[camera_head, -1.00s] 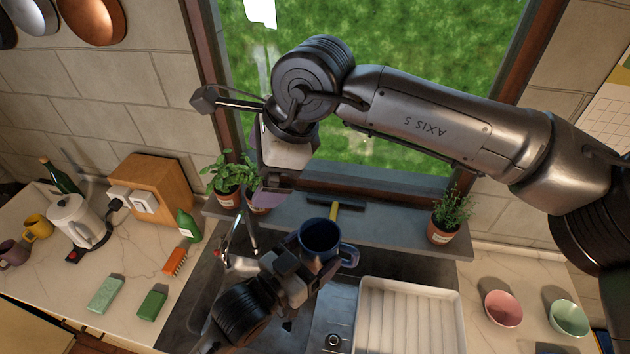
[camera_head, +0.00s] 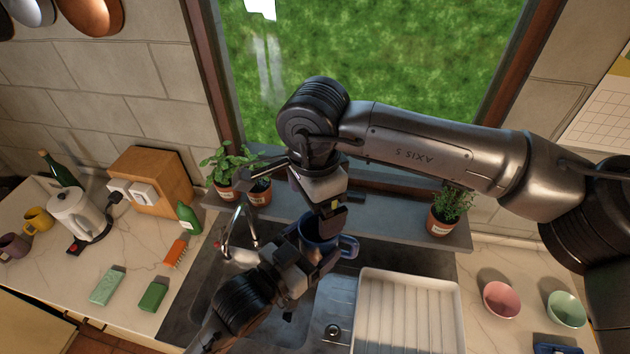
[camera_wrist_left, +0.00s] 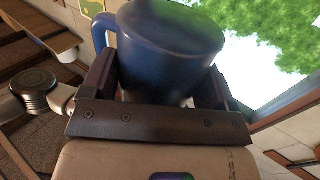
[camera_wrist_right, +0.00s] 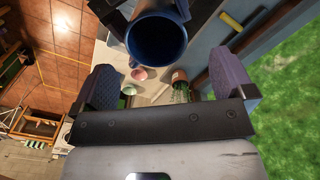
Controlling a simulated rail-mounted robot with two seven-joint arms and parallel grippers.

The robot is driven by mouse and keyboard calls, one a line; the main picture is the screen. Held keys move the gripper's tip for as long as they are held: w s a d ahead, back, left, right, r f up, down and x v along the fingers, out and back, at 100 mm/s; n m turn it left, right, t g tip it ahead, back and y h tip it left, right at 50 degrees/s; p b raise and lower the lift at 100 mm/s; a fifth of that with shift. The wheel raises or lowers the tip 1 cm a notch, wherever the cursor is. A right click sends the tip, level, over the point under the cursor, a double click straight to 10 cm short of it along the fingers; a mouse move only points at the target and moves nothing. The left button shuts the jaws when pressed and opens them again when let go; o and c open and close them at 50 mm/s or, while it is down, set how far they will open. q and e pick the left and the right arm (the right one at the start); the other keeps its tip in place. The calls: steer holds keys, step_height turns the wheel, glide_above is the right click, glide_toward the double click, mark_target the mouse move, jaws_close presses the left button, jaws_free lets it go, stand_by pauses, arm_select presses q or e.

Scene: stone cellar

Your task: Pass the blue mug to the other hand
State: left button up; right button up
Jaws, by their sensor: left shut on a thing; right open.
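The blue mug (camera_head: 345,246) is held up over the sink, its handle pointing right in the head view. My left gripper (camera_head: 312,262) is shut on the mug's body; the left wrist view shows the mug (camera_wrist_left: 172,45) between its fingers. My right gripper (camera_head: 328,215) is open and sits just above the mug, partly hiding it. In the right wrist view the mug's open mouth (camera_wrist_right: 157,42) faces the camera, beyond and between the spread fingers (camera_wrist_right: 170,85). I cannot tell whether the right fingers touch the mug.
A faucet (camera_head: 240,225) stands left of the mug. A white drying rack (camera_head: 408,310) lies to the right of the sink. Potted plants (camera_head: 448,215) stand on the sill behind. Pink (camera_head: 501,299) and green (camera_head: 566,309) bowls sit on the right counter.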

mark_target(315, 223)
steer(key=shift+f, duration=3)
